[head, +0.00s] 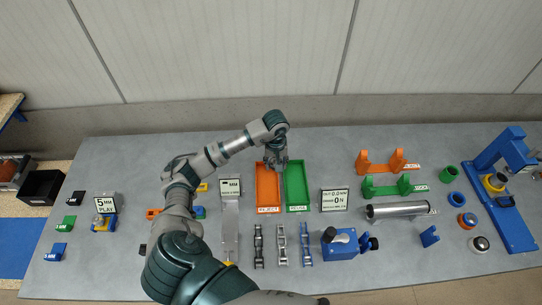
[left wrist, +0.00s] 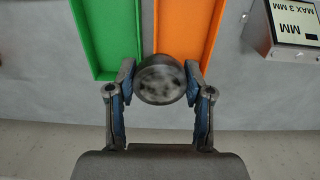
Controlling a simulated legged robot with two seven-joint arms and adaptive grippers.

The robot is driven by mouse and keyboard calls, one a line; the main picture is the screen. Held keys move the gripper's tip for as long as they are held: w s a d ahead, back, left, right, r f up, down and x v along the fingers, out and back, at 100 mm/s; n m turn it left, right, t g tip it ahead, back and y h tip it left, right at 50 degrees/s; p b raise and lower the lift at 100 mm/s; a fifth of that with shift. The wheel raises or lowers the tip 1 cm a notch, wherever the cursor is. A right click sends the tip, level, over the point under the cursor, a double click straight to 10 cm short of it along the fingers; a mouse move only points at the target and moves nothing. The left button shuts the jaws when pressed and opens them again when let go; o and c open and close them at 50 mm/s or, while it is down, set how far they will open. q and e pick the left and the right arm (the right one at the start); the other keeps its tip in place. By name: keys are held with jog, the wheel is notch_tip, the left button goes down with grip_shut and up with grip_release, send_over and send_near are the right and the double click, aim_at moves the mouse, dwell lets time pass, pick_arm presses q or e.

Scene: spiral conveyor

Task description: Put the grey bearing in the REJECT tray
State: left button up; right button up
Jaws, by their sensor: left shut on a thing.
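The grey bearing (left wrist: 160,86) is a round, mottled grey piece held between the fingertips of my left gripper (left wrist: 160,77), which is shut on it. In the head view my left gripper (head: 277,160) is at the far ends of the two trays, and I cannot make out the bearing there. The orange REJECT tray (head: 268,189) looks empty and lies left of the green tray. In the left wrist view the bearing overlaps the near end of the REJECT tray (left wrist: 185,28) and the gap beside it; its height is unclear. My right gripper is not in view.
The green REUSE tray (head: 296,189) sits close beside the orange one. A display sign (head: 334,200) stands right of it, another sign (head: 230,188) left. Several chain-like links (head: 281,243) lie in front. Orange (head: 388,163) and green stands are farther right.

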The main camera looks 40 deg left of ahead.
pick_arm(q)
jog(key=n, duration=0.2)
send_over(267, 175)
jog(key=f+b, duration=0.3)
jog(key=f, duration=0.1)
jog(key=f+b, duration=0.2)
jog(key=f, duration=0.1)
jog(key=shift+s+a+b, duration=0.15)
jog(key=shift+a+b, duration=0.1)
jog(key=shift+b, duration=0.05)
jog(key=shift+d+f+b, duration=0.15)
jog(key=shift+f+b, duration=0.05)
jog(key=shift+b, duration=0.1)
jog(key=shift+d+f, duration=0.15)
jog(key=shift+d, duration=0.05)
jog(key=shift+s+d+b, duration=0.1)
jog(key=shift+d+b, duration=0.15)
jog(key=shift+b, duration=0.05)
jog(key=shift+a+f, duration=0.25)
jog(key=shift+a, duration=0.1)
jog(key=shift+d, duration=0.15)
jog(key=o, duration=1.2)
jog(key=shift+o, duration=0.2)
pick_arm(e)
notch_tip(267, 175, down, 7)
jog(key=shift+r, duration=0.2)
